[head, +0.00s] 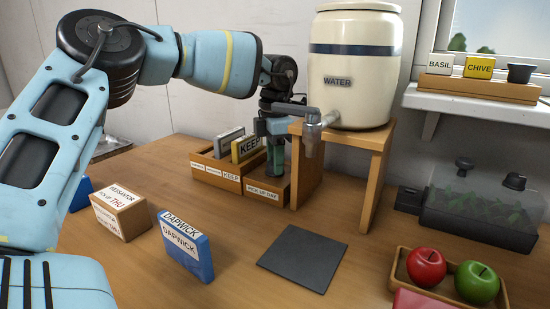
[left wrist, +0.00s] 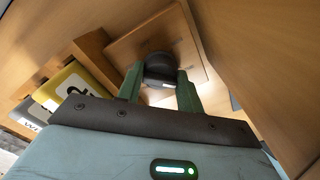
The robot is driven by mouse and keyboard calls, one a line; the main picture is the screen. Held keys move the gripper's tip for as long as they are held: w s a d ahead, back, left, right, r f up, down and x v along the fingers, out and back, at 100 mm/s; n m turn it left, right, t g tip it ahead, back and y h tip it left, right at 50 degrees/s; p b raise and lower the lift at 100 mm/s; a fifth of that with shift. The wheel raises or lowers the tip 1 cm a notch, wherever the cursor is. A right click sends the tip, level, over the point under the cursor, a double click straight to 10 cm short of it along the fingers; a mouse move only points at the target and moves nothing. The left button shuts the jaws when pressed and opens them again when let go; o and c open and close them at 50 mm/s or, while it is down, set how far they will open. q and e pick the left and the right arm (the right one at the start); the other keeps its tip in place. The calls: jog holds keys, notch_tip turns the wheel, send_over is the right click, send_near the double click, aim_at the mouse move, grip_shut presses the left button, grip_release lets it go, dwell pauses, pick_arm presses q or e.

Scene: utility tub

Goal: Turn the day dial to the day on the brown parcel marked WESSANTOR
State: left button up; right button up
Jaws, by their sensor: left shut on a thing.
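The brown parcel (head: 121,212) sits on the table at the left in the head view. Its top label appears to read WESSANTOR, with PICK UP and THU in red; the front label is too small to read surely. The wooden day dial box (head: 263,192), marked PICK UP DAY, stands left of the water crock's stand. My left gripper (head: 275,160) points down over this box. In the left wrist view its green fingers (left wrist: 161,90) are shut on the dark dial knob (left wrist: 160,67). The dial's day setting cannot be read. My right gripper is not in view.
A wooden tray with upright cards (head: 213,172) adjoins the dial box. The water crock's stand (head: 336,165) is close on the right. A blue DAPWICK packet (head: 186,247), a dark mat (head: 302,257) and a fruit tray (head: 402,272) lie nearer. Bare table lies between parcel and dial.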

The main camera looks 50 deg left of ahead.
pick_arm(q)
jog(key=shift+m, duration=0.4)
jog(key=o, duration=1)
jog(key=shift+r+p, duration=0.3)
jog(key=shift+r, duration=3.6)
